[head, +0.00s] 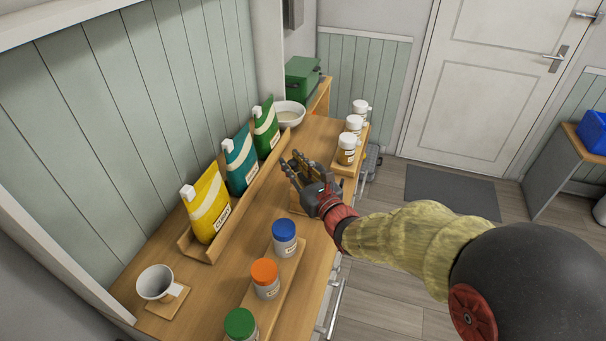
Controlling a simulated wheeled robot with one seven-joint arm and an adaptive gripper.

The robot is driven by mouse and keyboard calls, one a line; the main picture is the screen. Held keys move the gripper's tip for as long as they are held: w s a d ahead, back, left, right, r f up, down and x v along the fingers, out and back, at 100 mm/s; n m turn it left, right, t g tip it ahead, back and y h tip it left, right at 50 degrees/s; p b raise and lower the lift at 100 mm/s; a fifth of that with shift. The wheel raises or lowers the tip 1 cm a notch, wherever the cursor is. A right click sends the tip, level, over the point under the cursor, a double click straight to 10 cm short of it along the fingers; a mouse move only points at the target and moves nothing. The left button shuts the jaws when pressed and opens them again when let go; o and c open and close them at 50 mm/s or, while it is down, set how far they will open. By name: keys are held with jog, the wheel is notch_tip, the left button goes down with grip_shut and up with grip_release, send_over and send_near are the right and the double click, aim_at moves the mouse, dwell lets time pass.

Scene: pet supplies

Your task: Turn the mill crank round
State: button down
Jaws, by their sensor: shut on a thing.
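My gripper (292,165) is over the front part of the wooden counter, at the middle of the head view. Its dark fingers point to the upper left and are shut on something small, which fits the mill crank. The crank itself is hidden by the fingers or too small to make out. A bit of a wooden piece (296,207) shows just below the gripper; I cannot tell whether it is part of the mill. The rest of the mill is not clearly seen.
Yellow (206,208), teal (240,162) and green (266,128) bags stand in a wooden rack behind the gripper. Jars with blue (284,229), orange (265,272) and green lids stand nearer.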

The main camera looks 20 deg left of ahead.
dwell(0.3)
jog(key=c, duration=1.6)
grip_release()
jog(key=v, duration=1.2)
jog(key=shift+a, duration=0.15)
